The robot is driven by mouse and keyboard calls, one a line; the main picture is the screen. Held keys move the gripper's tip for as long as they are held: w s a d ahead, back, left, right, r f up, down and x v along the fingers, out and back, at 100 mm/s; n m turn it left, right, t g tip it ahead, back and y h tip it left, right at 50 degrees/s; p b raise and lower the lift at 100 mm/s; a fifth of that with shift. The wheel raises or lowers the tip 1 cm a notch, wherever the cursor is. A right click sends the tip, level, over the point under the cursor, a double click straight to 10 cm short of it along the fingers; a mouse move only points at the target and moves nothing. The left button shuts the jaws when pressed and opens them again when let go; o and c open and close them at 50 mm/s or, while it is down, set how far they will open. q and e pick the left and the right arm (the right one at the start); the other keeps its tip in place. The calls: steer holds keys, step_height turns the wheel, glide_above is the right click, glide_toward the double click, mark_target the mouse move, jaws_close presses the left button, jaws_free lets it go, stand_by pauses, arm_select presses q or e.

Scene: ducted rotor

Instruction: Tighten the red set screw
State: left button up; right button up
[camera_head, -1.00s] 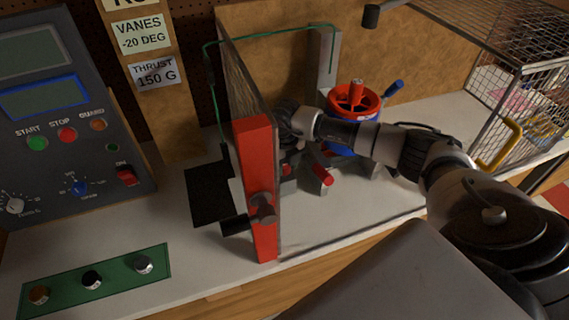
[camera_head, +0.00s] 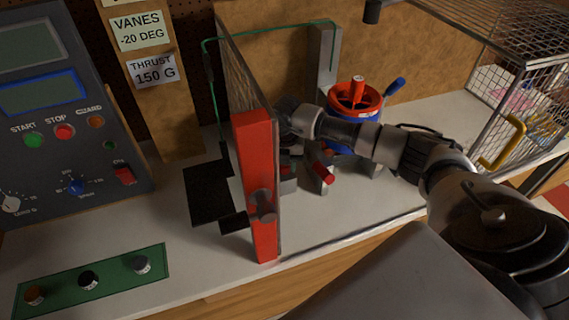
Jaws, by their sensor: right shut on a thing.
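My right gripper (camera_head: 288,117) is low behind the red-edged clear guard panel (camera_head: 254,190), to the left of the ducted rotor. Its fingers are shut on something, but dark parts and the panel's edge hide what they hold. The rotor has a red ring (camera_head: 367,98) on a blue duct, with a red post in it. A red cylinder (camera_head: 325,177) sticks out of a grey block in front of the rotor. A smaller red piece (camera_head: 285,169) shows just under the gripper; I cannot tell which is the set screw. My left gripper is out of view.
A control panel (camera_head: 98,160) stands at left. A green strip with several knobs (camera_head: 112,272) lies on the white bench. A wire cage (camera_head: 492,120) with a yellow handle is at right. A dark mat (camera_head: 200,192) lies left of the guard.

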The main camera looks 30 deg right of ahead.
steer(key=m, duration=0.4)
steer(key=shift+m, duration=0.3)
steer(key=m, duration=0.5)
steer(key=shift+r, duration=0.1)
steer(key=shift+m, duration=0.3)
steer(key=o, duration=0.9)
steer(key=shift+o, duration=0.2)
step_height(320, 180, up, 10)
steer(key=shift+f+b, duration=0.25)
steer(key=shift+b, duration=0.9)
steer(key=shift+r, duration=0.65)
